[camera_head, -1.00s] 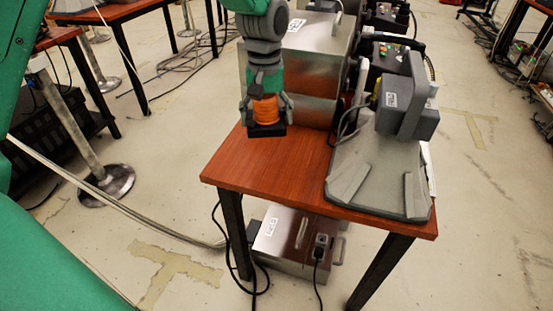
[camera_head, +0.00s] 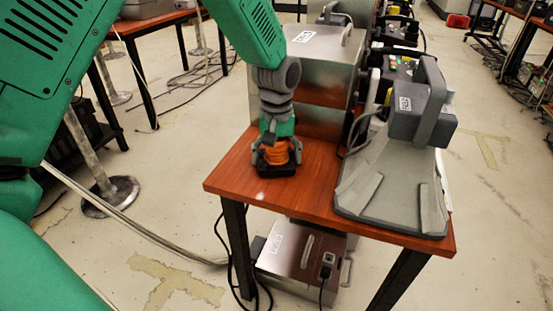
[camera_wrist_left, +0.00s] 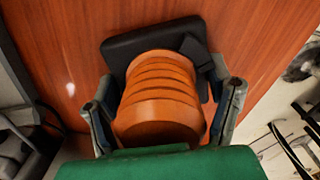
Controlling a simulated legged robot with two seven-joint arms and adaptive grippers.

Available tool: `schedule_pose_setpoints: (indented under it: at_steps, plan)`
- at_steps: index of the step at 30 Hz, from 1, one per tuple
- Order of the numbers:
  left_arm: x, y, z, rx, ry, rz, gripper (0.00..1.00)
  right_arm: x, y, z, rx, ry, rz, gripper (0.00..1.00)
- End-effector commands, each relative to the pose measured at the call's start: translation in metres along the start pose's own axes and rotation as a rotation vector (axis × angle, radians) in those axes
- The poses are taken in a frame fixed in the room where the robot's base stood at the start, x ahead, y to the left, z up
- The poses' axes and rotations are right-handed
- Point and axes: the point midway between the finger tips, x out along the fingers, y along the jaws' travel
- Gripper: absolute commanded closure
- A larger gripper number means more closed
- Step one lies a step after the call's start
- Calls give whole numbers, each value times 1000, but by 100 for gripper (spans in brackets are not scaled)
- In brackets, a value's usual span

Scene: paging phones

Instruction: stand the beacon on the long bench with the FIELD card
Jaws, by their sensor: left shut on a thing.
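The beacon (camera_head: 274,158) is an orange ribbed cylinder on a black base. My left gripper (camera_head: 277,151) is shut around its orange body. The beacon is upright, with its base at the red-brown wooden top of the long bench (camera_head: 235,180), near the left edge; it looks to be touching the wood. In the left wrist view the beacon (camera_wrist_left: 158,95) sits between the two fingers over the wood. A white card (camera_head: 405,103) is on the grey device on the bench; its print is too small to read surely. My right gripper is not in view.
A grey device with a sloped base (camera_head: 390,195) fills the bench's right front. Metal cases (camera_head: 320,75) stand behind the beacon. A metal box (camera_head: 300,255) with cables lies under the bench. Bare wood shows in front of the beacon.

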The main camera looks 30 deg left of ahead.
Motion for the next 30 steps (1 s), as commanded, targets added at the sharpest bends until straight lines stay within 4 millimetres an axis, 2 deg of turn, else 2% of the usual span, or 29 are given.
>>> schedule_pose_setpoints:
  at_steps: [1,2,3,11,14,17,24,30]
  plan:
    - [0,1,1,1,0,-1,72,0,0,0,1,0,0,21]
    - [0,0,1,1,-2,-2,15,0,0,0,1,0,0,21]
    - [0,0,1,1,-2,-2,5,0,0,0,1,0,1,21]
    - [0,-2,-1,0,-3,2,5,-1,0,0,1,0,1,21]
    - [-5,-2,-2,0,-3,3,5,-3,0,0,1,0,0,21]
    - [-20,-2,-1,0,-1,2,5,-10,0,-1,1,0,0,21]
    - [-74,0,-1,1,2,1,5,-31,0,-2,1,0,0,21]
    - [-106,-1,-2,0,0,1,5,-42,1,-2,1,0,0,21]
